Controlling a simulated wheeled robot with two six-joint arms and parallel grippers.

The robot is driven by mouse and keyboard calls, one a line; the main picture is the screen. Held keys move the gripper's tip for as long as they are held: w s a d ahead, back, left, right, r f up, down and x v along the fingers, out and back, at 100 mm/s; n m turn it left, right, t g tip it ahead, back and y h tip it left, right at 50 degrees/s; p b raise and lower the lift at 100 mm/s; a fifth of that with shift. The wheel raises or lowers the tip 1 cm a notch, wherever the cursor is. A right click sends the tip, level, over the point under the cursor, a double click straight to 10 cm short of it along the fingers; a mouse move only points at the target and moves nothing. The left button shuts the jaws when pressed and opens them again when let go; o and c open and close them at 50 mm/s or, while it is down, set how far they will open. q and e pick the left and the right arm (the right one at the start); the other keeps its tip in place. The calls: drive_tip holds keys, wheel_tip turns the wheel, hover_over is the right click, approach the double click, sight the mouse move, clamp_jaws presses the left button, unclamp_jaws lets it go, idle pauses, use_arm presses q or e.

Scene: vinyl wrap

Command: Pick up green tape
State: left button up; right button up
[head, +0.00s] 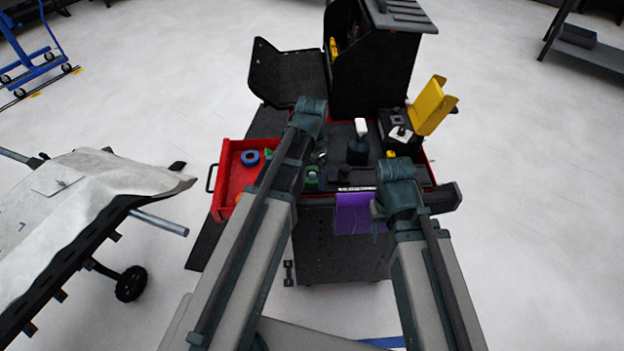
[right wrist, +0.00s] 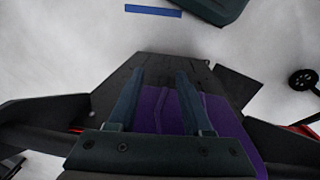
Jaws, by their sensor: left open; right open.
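A green tape roll (head: 312,179) sits on the cart top, just right of my left arm in the head view. A second small green item (head: 268,153) shows beside a blue tape roll (head: 250,158) in the red drawer, partly hidden by that arm. My left gripper (head: 319,157) is mostly hidden behind its own wrist, above the cart top near the green roll; it is open. My right gripper (right wrist: 160,92) is open and empty in the right wrist view, over the purple sheet (right wrist: 165,108) at the cart's front. That sheet also hangs there in the head view (head: 352,214).
The red drawer (head: 229,178) sticks out on the cart's left. A dark bottle with a white top (head: 358,150) and a yellow-lidded box (head: 431,106) stand farther right. A tall black cabinet (head: 370,70) rises behind. A covered panel on a stand (head: 80,190) is at left.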

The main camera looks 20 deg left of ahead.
use_arm(q)
drive_tip(key=c, duration=1.1)
drive_tip(key=shift+r, duration=0.15)
drive_tip(key=shift+c, duration=0.2)
wheel_tip(320, 180, up, 10)
drive_tip(key=p, duration=1)
